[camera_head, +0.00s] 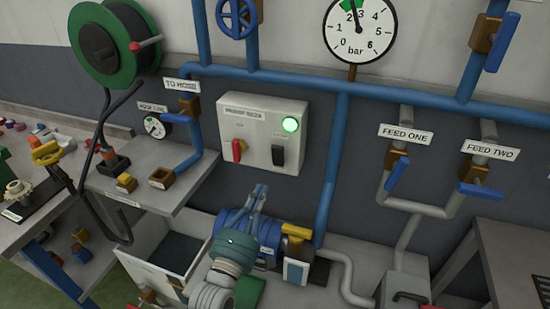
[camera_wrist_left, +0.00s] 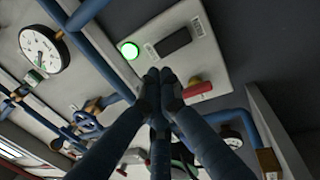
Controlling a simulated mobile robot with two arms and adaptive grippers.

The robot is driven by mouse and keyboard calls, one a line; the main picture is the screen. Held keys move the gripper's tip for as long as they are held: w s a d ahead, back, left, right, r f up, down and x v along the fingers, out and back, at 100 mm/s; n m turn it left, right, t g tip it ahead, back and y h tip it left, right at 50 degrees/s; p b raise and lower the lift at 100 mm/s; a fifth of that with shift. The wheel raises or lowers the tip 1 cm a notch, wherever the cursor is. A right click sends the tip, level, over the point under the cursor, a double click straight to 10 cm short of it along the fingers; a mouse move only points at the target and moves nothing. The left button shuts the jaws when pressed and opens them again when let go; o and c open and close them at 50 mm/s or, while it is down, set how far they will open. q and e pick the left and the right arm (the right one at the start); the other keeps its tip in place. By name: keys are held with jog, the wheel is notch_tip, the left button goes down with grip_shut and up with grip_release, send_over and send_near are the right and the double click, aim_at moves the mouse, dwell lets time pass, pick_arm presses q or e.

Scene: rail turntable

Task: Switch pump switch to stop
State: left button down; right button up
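The pale control box (camera_head: 262,122) is on the wall. It carries a lit green lamp (camera_head: 290,124), a red handle (camera_head: 238,150) pointing down and a black switch (camera_head: 278,150); the lettering is too small to tell which is the pump switch. My left gripper (camera_head: 259,190) is below the box, apart from it, with its fingers together and nothing seen between them. In the left wrist view, the gripper fingertips (camera_wrist_left: 159,76) show in front of the box, between the black switch (camera_wrist_left: 173,40) and red handle (camera_wrist_left: 198,89). My right gripper is not in view.
A blue pump (camera_head: 232,222) stands below the box. A blue vertical pipe (camera_head: 332,170) runs to the right of the box. A grey shelf (camera_head: 190,195) with small parts juts out at the left. Feed valves (camera_head: 397,170) are at the right.

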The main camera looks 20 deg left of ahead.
aim_at(279, 151)
pick_arm(q)
jog(key=w+p, duration=0.1)
jog(key=w, duration=0.2)
jog(key=w+r+p, duration=0.1)
jog(key=w, duration=0.3)
jog(key=w+r+p, duration=0.1)
jog(key=w, duration=0.3)
jog(key=shift+d+r, duration=0.2)
jog(key=shift+w+p, duration=0.35)
jog(key=shift+w, duration=0.2)
jog(key=shift+w+r, duration=0.25)
jog(key=shift+w, duration=0.15)
jog(key=shift+s, duration=0.1)
